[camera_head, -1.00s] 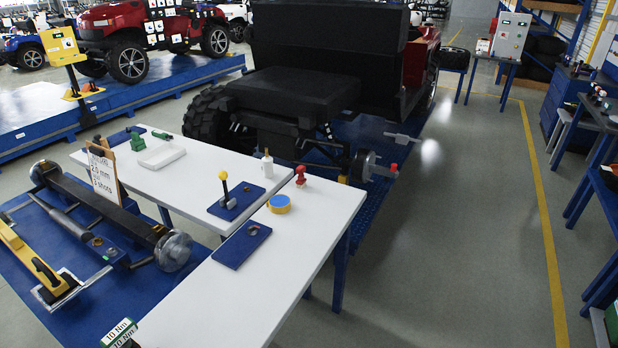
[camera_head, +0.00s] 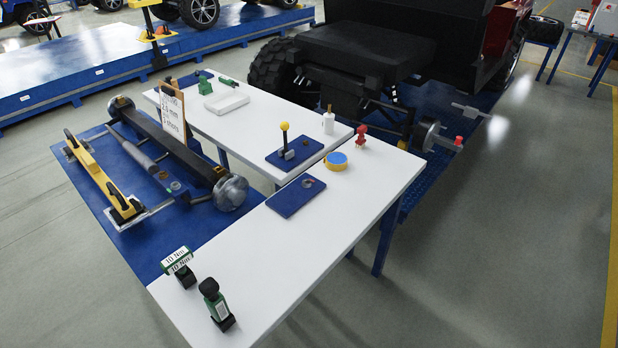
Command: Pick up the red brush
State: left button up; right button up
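A small red object (camera_head: 361,136) stands upright on the white table (camera_head: 262,262), near its far right edge. It is the only red thing on the table, but it is too small to tell for sure that it is a brush. It stands to the right of a blue and yellow round tape-like object (camera_head: 336,161) and a white bottle-like object (camera_head: 328,121), apart from both. Neither of my grippers shows in the head view.
A blue plate with a yellow-knobbed lever (camera_head: 284,127) and another blue plate (camera_head: 296,197) lie nearby. Green-black devices (camera_head: 216,305) stand at the near end. A blue platform (camera_head: 122,222) with a roller adjoins on the left. The grey floor at right (camera_head: 490,250) is clear.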

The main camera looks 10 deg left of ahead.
aim_at(360, 143)
jog(key=u, duration=0.4)
jog(key=i+l+u, duration=0.15)
jog(key=l+u, duration=0.25)
jog(key=i+l+u, duration=0.1)
jog(key=u, duration=0.25)
jog(key=l+u, duration=0.4)
jog(key=i+l, duration=0.05)
